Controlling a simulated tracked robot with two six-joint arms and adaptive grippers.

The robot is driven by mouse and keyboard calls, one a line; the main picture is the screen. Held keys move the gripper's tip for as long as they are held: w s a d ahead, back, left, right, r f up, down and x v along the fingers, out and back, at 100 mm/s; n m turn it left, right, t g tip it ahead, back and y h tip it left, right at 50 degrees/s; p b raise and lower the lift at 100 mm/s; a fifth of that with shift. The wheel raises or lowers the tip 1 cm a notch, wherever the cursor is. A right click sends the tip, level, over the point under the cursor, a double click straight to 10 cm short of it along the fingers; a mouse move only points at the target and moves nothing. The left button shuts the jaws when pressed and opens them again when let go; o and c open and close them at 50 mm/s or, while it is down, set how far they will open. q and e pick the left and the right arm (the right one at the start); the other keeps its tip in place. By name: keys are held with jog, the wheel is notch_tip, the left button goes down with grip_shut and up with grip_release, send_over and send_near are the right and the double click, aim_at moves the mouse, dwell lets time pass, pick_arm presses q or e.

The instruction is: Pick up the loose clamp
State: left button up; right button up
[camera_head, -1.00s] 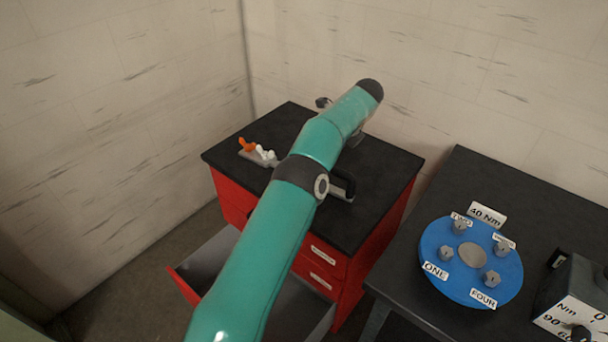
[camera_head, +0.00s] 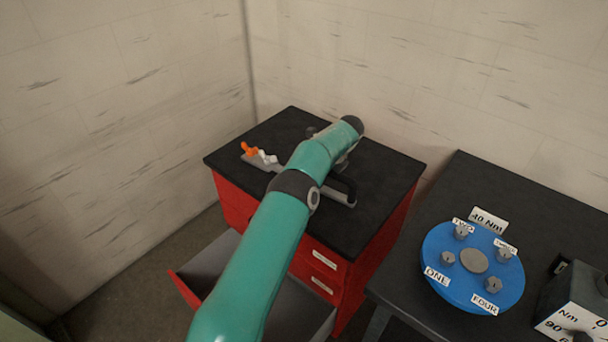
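A grey, elongated item with an orange piece and white pieces (camera_head: 262,157) lies on the black cabinet top, left of my arm. A grey bar end with a dark curved part (camera_head: 342,194) shows to the right of the arm. My arm hides the stretch between them, so I cannot tell whether both belong to one clamp. My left arm reaches over the cabinet. Its gripper is mostly hidden behind the arm's end; only small grey and dark bits show there. I cannot see its fingers or any grip. My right gripper is not in view.
The red cabinet's black top (camera_head: 385,170) is bare at its right side. A drawer (camera_head: 205,268) stands open at the front left. A dark table at the right holds a blue disc (camera_head: 447,285) with several bolts and a grey torque box (camera_head: 572,305). Walls stand close behind.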

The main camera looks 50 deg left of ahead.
pick_arm(q)
grip_shut()
jog(key=shift+r, duration=0.2)
dwell(0.5)
